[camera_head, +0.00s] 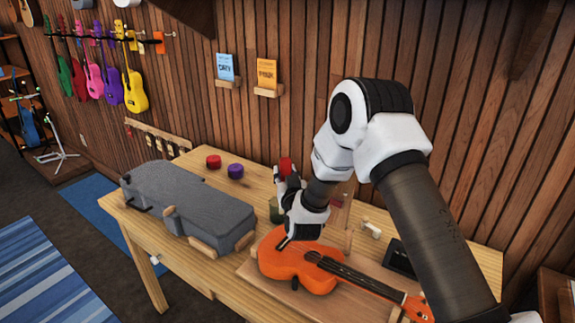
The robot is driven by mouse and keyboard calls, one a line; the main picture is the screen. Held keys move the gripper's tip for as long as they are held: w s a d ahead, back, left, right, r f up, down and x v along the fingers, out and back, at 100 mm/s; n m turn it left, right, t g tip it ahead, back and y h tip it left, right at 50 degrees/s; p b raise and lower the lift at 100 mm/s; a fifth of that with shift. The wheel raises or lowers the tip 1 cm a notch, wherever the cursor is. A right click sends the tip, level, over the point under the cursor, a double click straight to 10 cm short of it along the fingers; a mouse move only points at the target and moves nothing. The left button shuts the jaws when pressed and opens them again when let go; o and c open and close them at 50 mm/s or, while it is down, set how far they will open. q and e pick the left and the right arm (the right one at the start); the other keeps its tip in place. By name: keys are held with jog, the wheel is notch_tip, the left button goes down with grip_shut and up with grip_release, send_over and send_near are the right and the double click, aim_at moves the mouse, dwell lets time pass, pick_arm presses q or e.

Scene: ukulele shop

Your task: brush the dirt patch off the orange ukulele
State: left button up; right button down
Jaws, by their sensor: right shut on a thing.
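The orange ukulele (307,262) lies on a wooden board on the workbench, its neck running to the lower right. I cannot make out a dirt patch on it. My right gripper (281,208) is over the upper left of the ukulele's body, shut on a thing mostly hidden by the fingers. A red piece (285,165) shows just above the fingers; I cannot tell if it belongs to the held thing. My left gripper is not in view.
A grey ukulele case (187,206) fills the bench's left part. A red pot (213,161) and a purple pot (236,171) stand behind it. A black item (399,257) lies right of the ukulele.

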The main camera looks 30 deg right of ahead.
jog(key=shift+s+a+r+p, duration=0.15)
jog(key=shift+r+p, duration=0.15)
jog(key=shift+r, duration=0.8)
jog(key=shift+f, duration=0.15)
